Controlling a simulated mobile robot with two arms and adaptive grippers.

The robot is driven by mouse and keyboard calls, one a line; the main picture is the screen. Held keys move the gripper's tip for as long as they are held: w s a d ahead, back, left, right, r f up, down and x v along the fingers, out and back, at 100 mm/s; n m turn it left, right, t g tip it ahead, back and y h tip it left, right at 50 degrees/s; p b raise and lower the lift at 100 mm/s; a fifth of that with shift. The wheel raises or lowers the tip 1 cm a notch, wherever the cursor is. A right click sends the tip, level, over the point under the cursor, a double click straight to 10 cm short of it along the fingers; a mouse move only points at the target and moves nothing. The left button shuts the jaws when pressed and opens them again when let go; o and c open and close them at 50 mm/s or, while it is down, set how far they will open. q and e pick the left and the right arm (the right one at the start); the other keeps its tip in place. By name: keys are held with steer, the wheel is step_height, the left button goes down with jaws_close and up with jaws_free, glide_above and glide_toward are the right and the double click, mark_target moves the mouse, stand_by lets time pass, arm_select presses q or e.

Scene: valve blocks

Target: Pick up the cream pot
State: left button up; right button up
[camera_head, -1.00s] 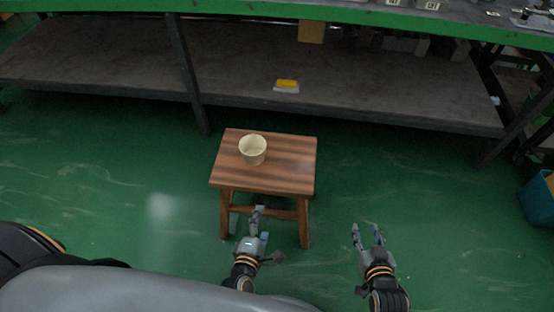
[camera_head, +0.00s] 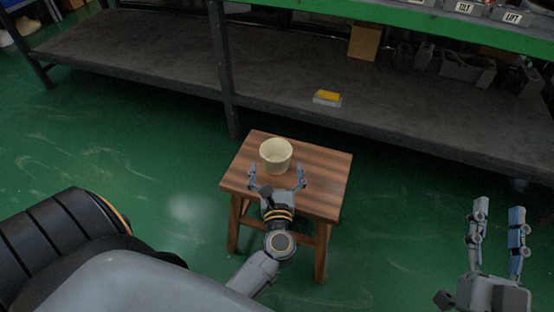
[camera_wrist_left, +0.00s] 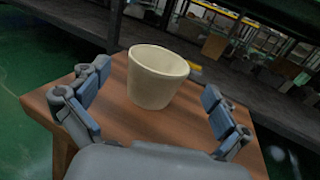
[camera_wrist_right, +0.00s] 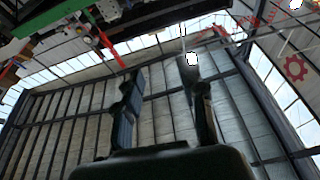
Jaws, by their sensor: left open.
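The cream pot (camera_head: 276,157) stands upright on the striped wooden stool (camera_head: 320,168). It also shows in the left wrist view (camera_wrist_left: 155,80), beyond and between the open fingers, and looks empty where its inside shows. My left gripper (camera_head: 277,178) is open over the near part of the stool top, just in front of the pot, with a finger to each side and not closed on it. My right gripper (camera_head: 498,215) is open and empty at the right, away from the stool. In the right wrist view its fingers (camera_wrist_right: 160,100) are spread against the ceiling.
A long workbench with a green top edge (camera_head: 380,22) and a dark lower shelf (camera_head: 270,85) runs behind the stool. A yellow and grey item (camera_head: 327,97) and a cardboard box (camera_head: 364,42) are on the shelf. The green floor (camera_head: 110,150) around the stool is clear.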

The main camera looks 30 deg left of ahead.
mark_target(276, 140)
arm_select(q)
steer(key=shift+w+a, duration=0.35)
steer(key=shift+w, duration=0.2)
steer(key=x, duration=0.5)
steer(key=shift+w+b, duration=0.1)
steer(key=shift+b, duration=0.3)
arm_select(e)
steer(key=r+t, duration=0.1)
steer(key=s+r+t+y, duration=0.1)
steer(key=r, duration=0.1)
steer(key=shift+s, duration=0.2)
arm_select(q)
steer(key=shift+c, duration=0.2)
steer(key=c, duration=1.1)
